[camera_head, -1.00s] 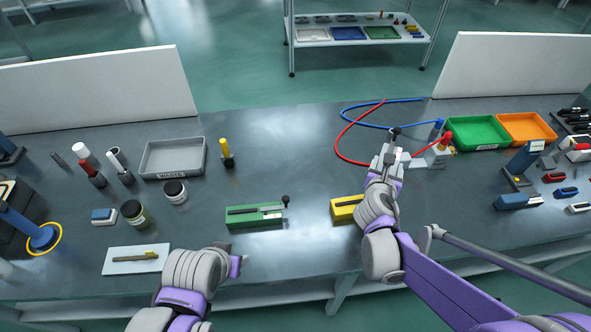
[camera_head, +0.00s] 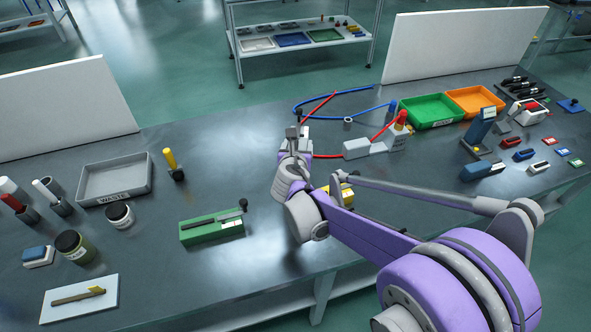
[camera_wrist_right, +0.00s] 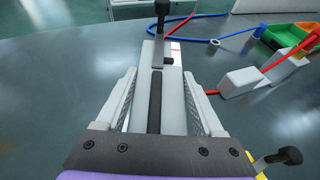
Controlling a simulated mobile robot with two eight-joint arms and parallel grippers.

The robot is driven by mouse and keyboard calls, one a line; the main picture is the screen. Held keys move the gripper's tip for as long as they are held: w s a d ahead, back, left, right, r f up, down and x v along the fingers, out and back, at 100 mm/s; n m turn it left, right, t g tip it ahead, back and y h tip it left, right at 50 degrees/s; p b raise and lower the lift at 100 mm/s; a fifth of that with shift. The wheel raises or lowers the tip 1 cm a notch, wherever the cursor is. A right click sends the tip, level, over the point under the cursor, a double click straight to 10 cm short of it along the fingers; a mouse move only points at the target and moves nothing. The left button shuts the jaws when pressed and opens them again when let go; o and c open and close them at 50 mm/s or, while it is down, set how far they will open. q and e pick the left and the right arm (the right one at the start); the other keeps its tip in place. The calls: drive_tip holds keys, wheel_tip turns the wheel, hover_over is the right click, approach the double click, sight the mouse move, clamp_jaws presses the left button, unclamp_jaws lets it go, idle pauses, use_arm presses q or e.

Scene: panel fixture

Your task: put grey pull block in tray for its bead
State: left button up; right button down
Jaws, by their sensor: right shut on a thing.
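My right gripper (camera_head: 296,150) is shut on the grey pull block (camera_wrist_right: 172,100), which lies lengthwise between the fingers (camera_wrist_right: 160,88) in the right wrist view. The block has a dark slot along its top and a dark knob on a post at its far end. A small red and white mark shows near that end. In the head view the held block (camera_head: 304,134) is above the middle of the bench, partly hidden by the gripper. A green tray (camera_head: 402,108) and an orange tray (camera_head: 498,97) stand at the back right. A grey tray marked WASTE (camera_head: 115,198) stands at the left. My left gripper is out of view.
A green slotted block (camera_head: 212,229) lies left of my right arm. A yellow block (camera_head: 347,195) is partly hidden behind that arm. Red and blue hoses (camera_head: 347,92) and a light-grey fitting (camera_head: 363,148) lie between the held block and the coloured trays. White panels border the bench's back.

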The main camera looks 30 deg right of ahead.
drive_tip(key=shift+f+b, duration=0.6)
drive_tip(key=shift+f, duration=3)
drive_tip(key=shift+f, duration=0.15)
unclamp_jaws()
